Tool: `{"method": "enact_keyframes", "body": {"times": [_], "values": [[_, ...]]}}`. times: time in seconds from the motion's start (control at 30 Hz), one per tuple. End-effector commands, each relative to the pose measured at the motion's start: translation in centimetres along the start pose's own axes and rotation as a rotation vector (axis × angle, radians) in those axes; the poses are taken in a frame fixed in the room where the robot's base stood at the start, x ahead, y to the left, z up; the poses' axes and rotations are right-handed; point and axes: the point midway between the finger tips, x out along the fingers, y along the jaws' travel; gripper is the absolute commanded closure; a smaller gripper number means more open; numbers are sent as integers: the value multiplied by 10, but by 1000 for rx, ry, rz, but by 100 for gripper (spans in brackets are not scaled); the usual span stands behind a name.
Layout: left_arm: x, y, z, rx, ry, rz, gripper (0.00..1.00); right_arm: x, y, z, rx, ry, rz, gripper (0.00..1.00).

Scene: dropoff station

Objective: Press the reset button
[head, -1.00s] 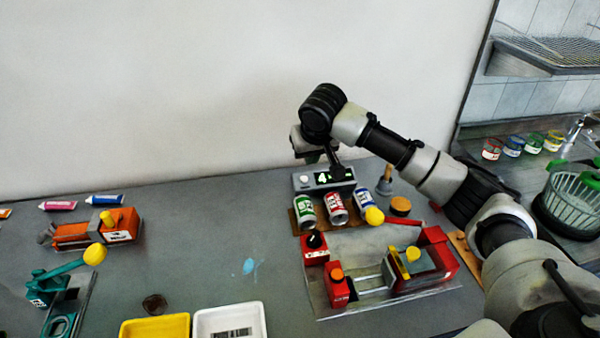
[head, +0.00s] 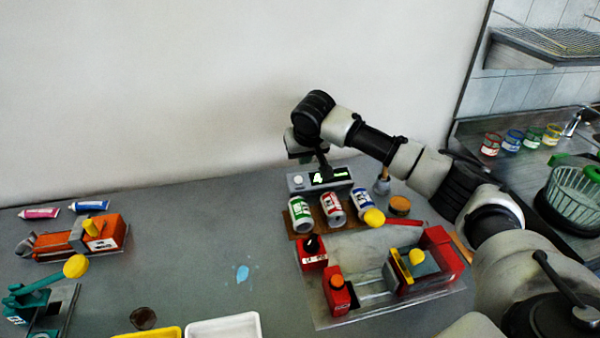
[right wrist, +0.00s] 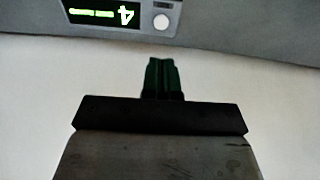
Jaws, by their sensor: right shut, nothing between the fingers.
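The grey box with a lit display (head: 335,178) reading 4 stands at the back of the bench, near the wall. Its round white button (head: 298,181) is at the left end of its face in the head view. My right gripper (head: 324,172) hangs in front of the display, right of the button, fingers pointing down. In the right wrist view the dark green fingers (right wrist: 162,68) are shut and empty. That view also shows the white button (right wrist: 161,22) beyond the fingertips, apart from them, and the display (right wrist: 105,14). My left gripper is not in view.
Three cans (head: 331,210) stand just in front of the box on a brown board. A red machine (head: 435,258) is on a plate nearer me. A wooden-handled tool (head: 382,182) stands right of the box.

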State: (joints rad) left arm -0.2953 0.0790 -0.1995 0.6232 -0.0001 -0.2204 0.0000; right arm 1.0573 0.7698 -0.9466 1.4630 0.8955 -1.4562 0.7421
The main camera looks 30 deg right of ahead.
Motion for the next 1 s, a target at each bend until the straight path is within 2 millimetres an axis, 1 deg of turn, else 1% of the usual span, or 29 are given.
{"method": "enact_keyframes", "body": {"times": [0.03,0.2,0.4,0.5,0.6,1.0], "values": [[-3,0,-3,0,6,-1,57,11,0,0,1,-4,2,100],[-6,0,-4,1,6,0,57,47,0,0,1,-2,2,100],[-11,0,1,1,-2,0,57,78,0,3,1,-1,2,100],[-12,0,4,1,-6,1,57,87,0,4,0,-1,1,100],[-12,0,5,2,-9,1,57,92,0,4,0,1,0,100],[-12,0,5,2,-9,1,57,96,0,5,0,0,0,100]]}}
